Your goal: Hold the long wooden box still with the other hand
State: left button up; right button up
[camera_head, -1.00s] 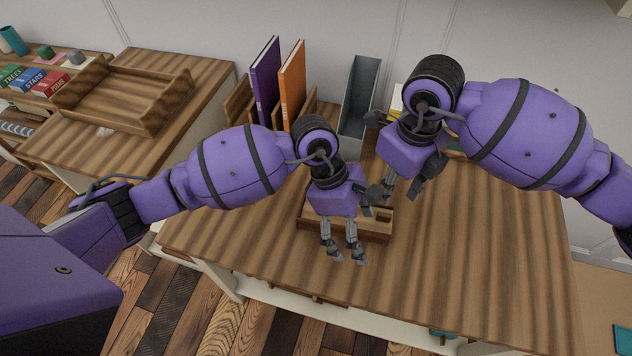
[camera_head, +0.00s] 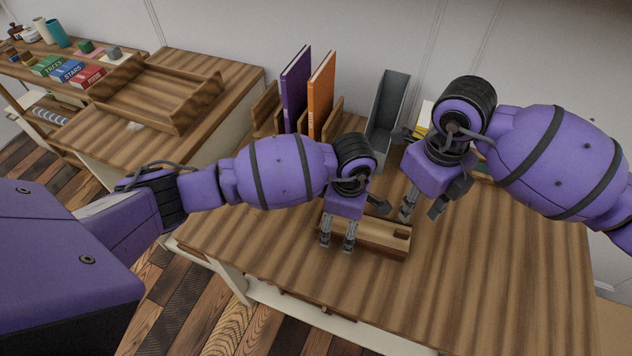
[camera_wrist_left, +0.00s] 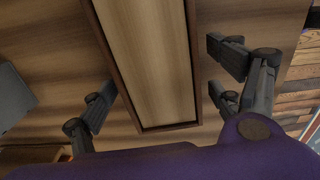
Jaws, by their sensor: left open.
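The long wooden box (camera_head: 385,240) lies on the wooden table, a low open tray-like box with a small notch near its right end. My left gripper (camera_head: 337,243) is open over its left part. In the left wrist view the box (camera_wrist_left: 150,60) runs between the two open fingers (camera_wrist_left: 165,92), with a gap visible on each side; they do not appear to touch it. My right gripper (camera_head: 420,210) hangs at the box's right end, behind it. Its fingers are partly hidden, so I cannot tell whether they are open or touch it.
Behind the box stand a purple book (camera_head: 296,90) and an orange book (camera_head: 320,95) in a wooden rack, and a grey file holder (camera_head: 388,115). A wooden tray (camera_head: 150,100) sits on the left desk. The table's right front (camera_head: 500,280) is clear.

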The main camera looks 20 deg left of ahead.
pick_arm(q)
jog(key=shift+w, duration=0.1)
jog(key=shift+c, duration=0.6)
jog(key=c, duration=1.3)
